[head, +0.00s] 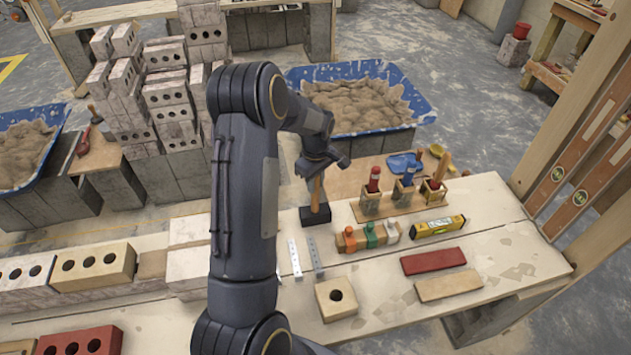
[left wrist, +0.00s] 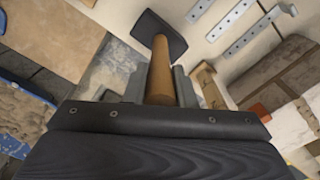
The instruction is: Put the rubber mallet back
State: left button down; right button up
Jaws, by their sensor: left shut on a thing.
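The rubber mallet has a black head (head: 315,214) and a wooden handle (head: 317,190). In the head view it is upright, head down, at or just above the pale workbench (head: 390,277); I cannot tell whether it touches. My left gripper (head: 317,172) is shut on the top part of the handle. In the left wrist view the handle (left wrist: 161,70) runs between the fingers to the black head (left wrist: 159,32). My right gripper is not in view.
Right of the mallet stand wooden holders with red, blue and wooden-handled tools (head: 404,185). Near it lie metal brackets (head: 315,255), a clamp rack (head: 368,236), a yellow level (head: 437,227) and bricks (head: 433,261). A blue mortar tub (head: 421,100) is behind.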

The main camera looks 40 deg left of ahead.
pick_arm(q)
jog(key=shift+f, duration=0.25)
jog(key=c, duration=1.1)
grip_release()
notch_tip(320, 180, up, 7)
jog(key=shift+r+b, duration=0.1)
jog(key=shift+b, duration=0.35)
jog(key=shift+s+d+r, duration=0.1)
jog(key=shift+d+r, duration=0.05)
jog(key=shift+r, duration=0.35)
jog(key=s+d+r+m+t+h, duration=0.2)
jog(key=s+d+r+m, duration=0.35)
jog(key=s+d, duration=0.3)
jog(key=s+d+r+m+t+h, duration=0.1)
jog(key=s+d+r+m+t, duration=0.1)
jog(key=s+d+r+m, duration=0.6)
jog(key=shift+m+t+h, duration=0.5)
jog(key=shift+m+t, duration=0.3)
jog(key=shift+m, duration=0.05)
jog(key=s+d+f, duration=0.1)
jog(key=s, duration=0.2)
jog(key=s+d+f, duration=0.1)
jog(key=s, duration=0.2)
jog(key=s+d+f, duration=0.1)
jog(key=s, duration=0.1)
jog(key=shift+s+d, duration=0.35)
jog(key=shift+s, duration=0.05)
